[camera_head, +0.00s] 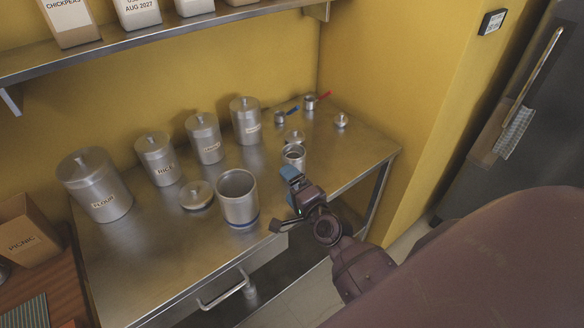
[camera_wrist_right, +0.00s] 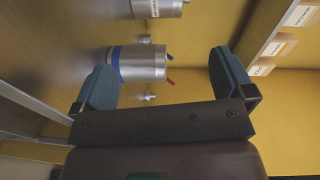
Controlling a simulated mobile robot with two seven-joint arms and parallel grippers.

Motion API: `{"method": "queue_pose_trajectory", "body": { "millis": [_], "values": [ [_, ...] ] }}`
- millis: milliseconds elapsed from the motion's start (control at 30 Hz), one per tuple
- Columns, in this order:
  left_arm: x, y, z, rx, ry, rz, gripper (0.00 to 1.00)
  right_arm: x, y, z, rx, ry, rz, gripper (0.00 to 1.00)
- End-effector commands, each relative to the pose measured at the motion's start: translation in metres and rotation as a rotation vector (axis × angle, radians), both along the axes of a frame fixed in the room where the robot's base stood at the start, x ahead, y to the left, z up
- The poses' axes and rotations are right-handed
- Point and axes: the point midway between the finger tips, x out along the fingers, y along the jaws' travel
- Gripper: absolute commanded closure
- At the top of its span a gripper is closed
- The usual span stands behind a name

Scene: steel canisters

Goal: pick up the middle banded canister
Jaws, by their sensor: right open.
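One open steel canister with a blue band (camera_head: 238,199) stands upright at the table's front. A smaller open steel canister (camera_head: 294,156) stands to its right and further back; its lower part is hidden by my right gripper in the head view. In the right wrist view an open canister with a blue band (camera_wrist_right: 141,64), seemingly the smaller one, shows ahead in the gap between the fingers, not clasped. My right gripper (camera_head: 288,190) is open and empty in front of it, with blue pads in the wrist view (camera_wrist_right: 163,84). My left gripper is out of view.
Lidded labelled canisters, including flour (camera_head: 97,187) and rice (camera_head: 156,158), line the back. A loose lid (camera_head: 196,195) lies left of the large open canister. Small cups with blue (camera_head: 281,117) and red (camera_head: 310,102) handles stand behind. A shelf (camera_head: 150,38) overhangs.

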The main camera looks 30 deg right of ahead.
Motion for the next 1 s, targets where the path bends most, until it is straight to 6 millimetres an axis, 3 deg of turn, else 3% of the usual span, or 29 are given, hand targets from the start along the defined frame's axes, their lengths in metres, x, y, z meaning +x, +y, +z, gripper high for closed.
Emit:
{"method": "queue_pose_trajectory", "body": {
  "millis": [133,300,500,767,1000],
  "values": [
    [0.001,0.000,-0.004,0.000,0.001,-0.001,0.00,0.011,-0.019,0.000,0.510,-0.073,-0.089,0.00],
    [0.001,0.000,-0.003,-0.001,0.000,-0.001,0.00,0.008,-0.043,-0.009,1.052,-0.149,-0.186,0.00],
    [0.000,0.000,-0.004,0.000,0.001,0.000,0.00,0.005,-0.056,-0.015,1.513,-0.234,-0.244,0.00],
    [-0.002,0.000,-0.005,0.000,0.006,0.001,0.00,0.008,-0.060,-0.015,1.677,-0.269,-0.248,0.00],
    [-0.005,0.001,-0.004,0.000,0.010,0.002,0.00,0.039,-0.067,-0.014,1.679,-0.268,-0.245,0.00]
  ]
}}
